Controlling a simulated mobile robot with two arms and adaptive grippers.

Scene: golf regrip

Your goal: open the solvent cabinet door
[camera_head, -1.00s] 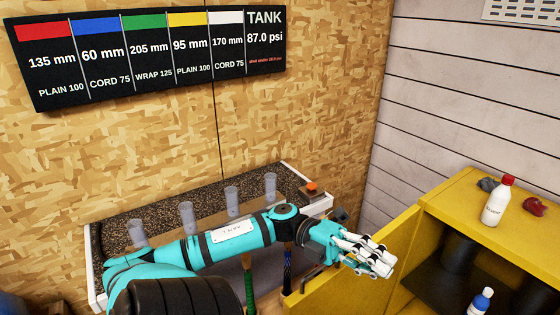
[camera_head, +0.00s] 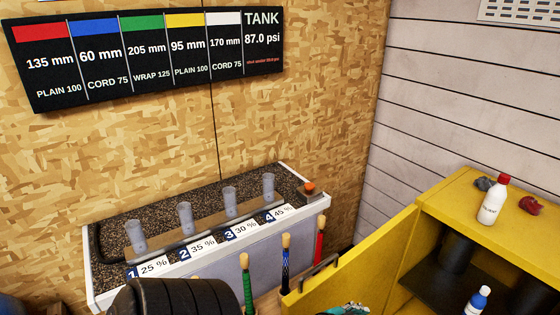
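The yellow solvent cabinet (camera_head: 470,195) stands at the right, with its dark inside showing. Its yellow door (camera_head: 385,258) stands swung out to the left, away from the opening. A dark bar handle (camera_head: 318,272) sits on the door's left part. A small teal and white piece of my arm shows at the bottom edge, just below the door. The fingertips of my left gripper are not visible, so its opening cannot be told. My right gripper is not in view.
A white bottle with a red cap (camera_head: 493,201) and red and grey lumps stand on the cabinet top. A blue-capped bottle (camera_head: 478,302) and dark containers are inside. A bench (camera_head: 110,275) with grey cups stands left. Upright shafts (camera_head: 285,268) with coloured grips stand near the door.

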